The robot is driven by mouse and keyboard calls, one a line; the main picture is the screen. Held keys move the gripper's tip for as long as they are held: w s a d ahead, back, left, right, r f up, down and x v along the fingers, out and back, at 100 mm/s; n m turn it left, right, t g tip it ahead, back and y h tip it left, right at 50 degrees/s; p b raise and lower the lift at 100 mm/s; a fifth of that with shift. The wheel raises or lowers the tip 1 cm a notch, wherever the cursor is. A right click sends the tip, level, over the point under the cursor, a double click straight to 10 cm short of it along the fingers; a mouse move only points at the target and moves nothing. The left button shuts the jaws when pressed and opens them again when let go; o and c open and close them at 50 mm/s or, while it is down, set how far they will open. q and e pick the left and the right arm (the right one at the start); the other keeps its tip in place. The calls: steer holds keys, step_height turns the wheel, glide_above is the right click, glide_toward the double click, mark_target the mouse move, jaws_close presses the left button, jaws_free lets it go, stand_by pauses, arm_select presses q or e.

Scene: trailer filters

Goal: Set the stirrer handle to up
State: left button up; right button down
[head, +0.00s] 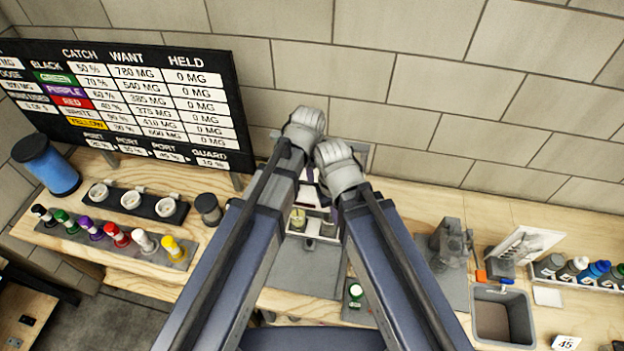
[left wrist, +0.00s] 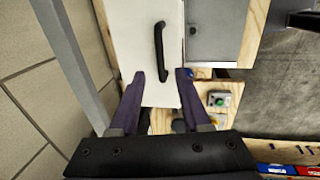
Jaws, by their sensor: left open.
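My left gripper (left wrist: 160,75) is open in the left wrist view, with two purple fingers apart over a white panel. A black bar handle (left wrist: 160,47) is fixed to that panel, just beyond the fingertips; nothing is held between them. I cannot tell whether this is the stirrer handle or what its setting is. In the head view my two arms cross the middle and largely hide the station behind them, where small purple and white parts show. My right gripper is hidden behind its own arm.
A grey machine (head: 450,245) and grey bin (head: 503,315) stand right. Colored bottles (head: 118,236) and a blue cylinder (head: 46,165) stand left, below a black board (head: 130,95). A tiled wall is behind.

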mark_target(313, 185)
arm_select(q)
steer(key=f+b, duration=0.3)
steer(key=w+f+b, duration=0.1)
steer(key=f+b, duration=0.2)
steer(key=f, duration=0.1)
steer(key=shift+w+d, duration=0.15)
steer(key=shift+w, duration=0.05)
jaws_close()
stand_by(1.3)
